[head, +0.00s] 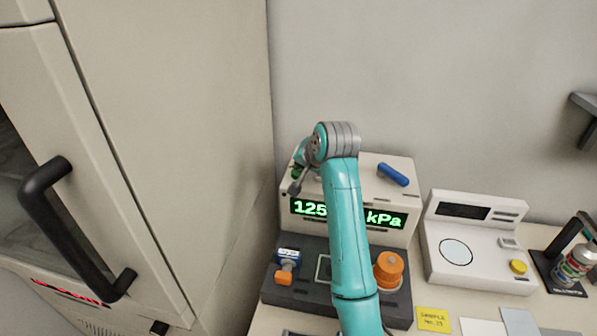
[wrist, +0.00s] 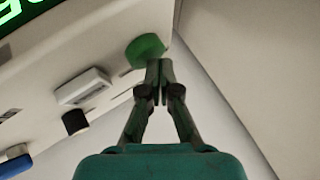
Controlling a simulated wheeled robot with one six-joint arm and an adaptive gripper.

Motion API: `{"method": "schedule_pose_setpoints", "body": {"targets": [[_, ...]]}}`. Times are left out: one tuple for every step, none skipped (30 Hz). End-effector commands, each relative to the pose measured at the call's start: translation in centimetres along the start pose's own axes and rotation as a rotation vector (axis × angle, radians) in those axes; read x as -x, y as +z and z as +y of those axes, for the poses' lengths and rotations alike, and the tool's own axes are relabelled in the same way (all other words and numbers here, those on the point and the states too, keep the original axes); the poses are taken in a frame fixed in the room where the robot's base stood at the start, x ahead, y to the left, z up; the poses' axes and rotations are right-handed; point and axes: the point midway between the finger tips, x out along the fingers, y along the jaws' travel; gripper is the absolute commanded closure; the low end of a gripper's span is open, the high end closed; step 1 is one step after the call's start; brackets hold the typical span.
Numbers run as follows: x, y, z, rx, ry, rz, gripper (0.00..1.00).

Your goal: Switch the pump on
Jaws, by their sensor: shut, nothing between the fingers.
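The pump unit (head: 345,240) is a pale console with a dark base and a green display reading "125" and "kPa", partly hidden behind my teal arm. In the wrist view, a round green button (wrist: 147,48) stands out from its pale panel. My gripper (wrist: 159,68) is shut and empty, its fingertips right at the button's lower edge. I cannot tell whether they touch it. No label naming the pump switch is legible.
The wrist view also shows a white switch (wrist: 83,87) and a black knob (wrist: 76,122). A tall cabinet (head: 180,130) stands close at left; a white instrument (head: 475,245) is at right.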

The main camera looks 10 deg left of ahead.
Motion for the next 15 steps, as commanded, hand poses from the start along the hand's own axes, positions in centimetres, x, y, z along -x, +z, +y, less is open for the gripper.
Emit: {"method": "schedule_pose_setpoints", "body": {"targets": [[-0.06, 0.05, 0.04, 0.000, 0.000, 0.000, 1.00], [-0.08, 0.06, 0.05, 0.000, 0.000, 0.000, 1.00], [-0.11, 0.08, 0.08, 0.000, 0.000, 0.000, 1.00], [-0.13, 0.10, 0.09, 0.000, 0.000, 0.000, 1.00], [-0.15, 0.11, 0.11, 0.000, 0.000, 0.000, 1.00], [-0.18, 0.13, 0.13, 0.000, 0.000, 0.000, 1.00], [-0.20, 0.15, 0.14, 0.000, 0.000, 0.000, 1.00], [-0.23, 0.16, 0.16, 0.000, 0.000, 0.000, 1.00], [-0.25, 0.18, 0.18, 0.000, 0.000, 0.000, 1.00], [-0.27, 0.20, 0.19, 0.000, 0.000, 0.000, 1.00], [-0.30, 0.21, 0.21, 0.000, 0.000, 0.000, 1.00], [-0.33, 0.24, 0.23, 0.000, 0.000, 0.000, 1.00], [-0.35, 0.25, 0.25, 0.000, 0.000, -0.001, 1.00], [-0.37, 0.27, 0.26, 0.000, 0.000, -0.001, 1.00], [-0.40, 0.29, 0.29, 0.000, 0.000, -0.001, 1.00]]}}
